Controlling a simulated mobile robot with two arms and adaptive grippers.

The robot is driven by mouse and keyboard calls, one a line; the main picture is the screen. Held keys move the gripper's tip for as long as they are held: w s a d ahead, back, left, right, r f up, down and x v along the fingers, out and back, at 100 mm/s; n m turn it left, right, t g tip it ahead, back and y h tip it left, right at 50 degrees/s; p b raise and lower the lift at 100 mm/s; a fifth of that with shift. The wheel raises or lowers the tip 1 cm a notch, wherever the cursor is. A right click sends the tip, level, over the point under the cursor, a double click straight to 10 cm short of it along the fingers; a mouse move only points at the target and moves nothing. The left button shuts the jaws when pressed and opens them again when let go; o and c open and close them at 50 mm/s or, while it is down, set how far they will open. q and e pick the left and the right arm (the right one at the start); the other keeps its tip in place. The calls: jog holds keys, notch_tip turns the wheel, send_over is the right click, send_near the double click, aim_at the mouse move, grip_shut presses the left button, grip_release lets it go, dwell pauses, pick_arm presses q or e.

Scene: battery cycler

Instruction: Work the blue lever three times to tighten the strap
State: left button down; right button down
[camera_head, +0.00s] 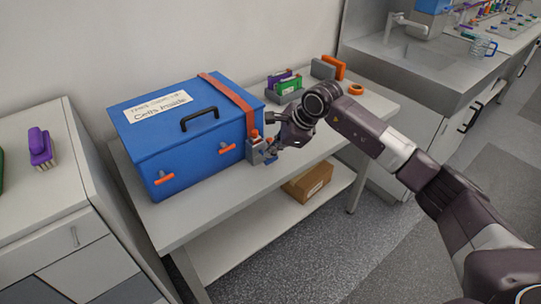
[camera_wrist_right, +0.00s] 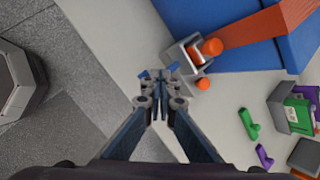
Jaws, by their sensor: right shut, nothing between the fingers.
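A blue box (camera_head: 180,140) with a black handle stands on the table. An orange-red strap (camera_head: 230,93) runs over its right part and down to a grey ratchet (camera_head: 255,150) at the front right corner. The ratchet, with orange knobs, also shows in the right wrist view (camera_wrist_right: 183,58). My right gripper (camera_head: 273,141) is right beside the ratchet; in the wrist view its fingertips (camera_wrist_right: 158,80) are together, just left of and below the ratchet. It is shut and empty. Small blue parts show at the fingertips; I cannot tell whether they belong to the lever. My left gripper is out of view.
Green and purple items in a grey holder (camera_head: 287,92) and an orange tape roll (camera_head: 356,89) lie at the back of the table (camera_head: 190,225). A cardboard box (camera_head: 307,182) sits on the lower shelf. A cabinet with a purple brush (camera_head: 40,147) stands left.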

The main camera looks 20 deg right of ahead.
jog(key=shift+s+d+f+b, duration=0.15)
jog(key=shift+f+b, duration=0.2)
jog(key=shift+f, duration=0.25)
dwell(0.3)
jog(key=shift+r, duration=0.1)
dwell(0.5)
jog(key=shift+w+a+r+p, duration=0.1)
jog(key=shift+w+r+p, duration=0.1)
jog(key=shift+r, duration=0.35)
jog(key=shift+w+a+r+p, duration=0.1)
jog(key=shift+r+p, duration=0.15)
jog(key=shift+r, duration=0.3)
jog(key=shift+w+a+r+p, duration=0.1)
jog(key=shift+w+r+p, duration=0.1)
jog(key=shift+r, duration=0.35)
jog(key=shift+r, duration=0.1)
jog(key=r+p, duration=0.1)
jog(key=r, duration=0.1)
jog(key=w+r+p, duration=0.1)
jog(key=r, duration=0.1)
jog(key=shift+a+r, duration=0.15)
jog(key=shift+r, duration=0.15)
